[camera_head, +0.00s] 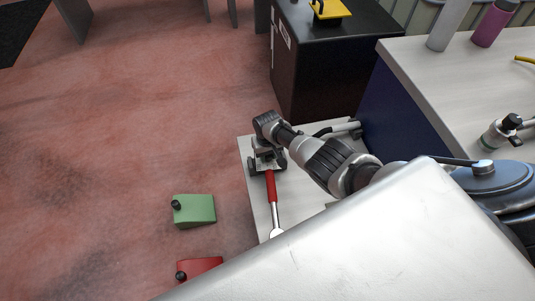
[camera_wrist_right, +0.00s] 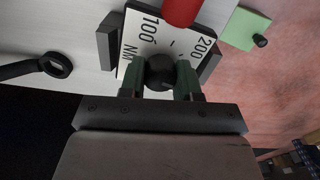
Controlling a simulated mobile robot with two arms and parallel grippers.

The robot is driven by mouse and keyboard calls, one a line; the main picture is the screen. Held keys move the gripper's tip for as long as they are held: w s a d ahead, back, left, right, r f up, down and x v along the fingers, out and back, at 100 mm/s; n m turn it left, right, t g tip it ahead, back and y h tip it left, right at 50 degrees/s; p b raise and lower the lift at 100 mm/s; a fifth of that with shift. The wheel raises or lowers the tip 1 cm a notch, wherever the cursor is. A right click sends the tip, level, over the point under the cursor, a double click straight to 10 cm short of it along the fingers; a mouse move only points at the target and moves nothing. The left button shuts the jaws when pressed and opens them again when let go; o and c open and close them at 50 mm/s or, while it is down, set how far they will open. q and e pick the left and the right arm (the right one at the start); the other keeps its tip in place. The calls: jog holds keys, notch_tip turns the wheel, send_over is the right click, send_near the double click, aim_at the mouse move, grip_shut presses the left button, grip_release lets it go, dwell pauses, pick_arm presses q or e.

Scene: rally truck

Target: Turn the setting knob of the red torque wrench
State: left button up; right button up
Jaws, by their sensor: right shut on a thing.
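The red torque wrench (camera_head: 271,187) lies on a light bench top, with its red handle toward my gripper and its metal shaft running toward the near edge. In the right wrist view its red handle (camera_wrist_right: 181,10) meets a white dial plate (camera_wrist_right: 147,38) marked 100, 200 and NM. The black round setting knob (camera_wrist_right: 158,67) stands in front of the plate. My right gripper (camera_wrist_right: 160,80) has its green-padded fingers on both sides of the knob, shut on it. In the head view the right gripper (camera_head: 267,164) hides the knob. My left gripper is not in view.
A green box (camera_head: 196,210) and a red box (camera_head: 207,264), each with a black knob, are left of the bench. A dark ring spanner (camera_wrist_right: 54,66) lies left in the wrist view. A black cabinet (camera_head: 320,60) and a bottle-topped counter (camera_head: 440,75) stand behind.

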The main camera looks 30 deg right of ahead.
jog(key=o, duration=0.9)
jog(key=shift+o, duration=0.2)
notch_tip(320, 180, up, 10)
jog(key=p, duration=0.5)
jog(key=shift+r+p, duration=0.3)
jog(key=shift+r, duration=0.1)
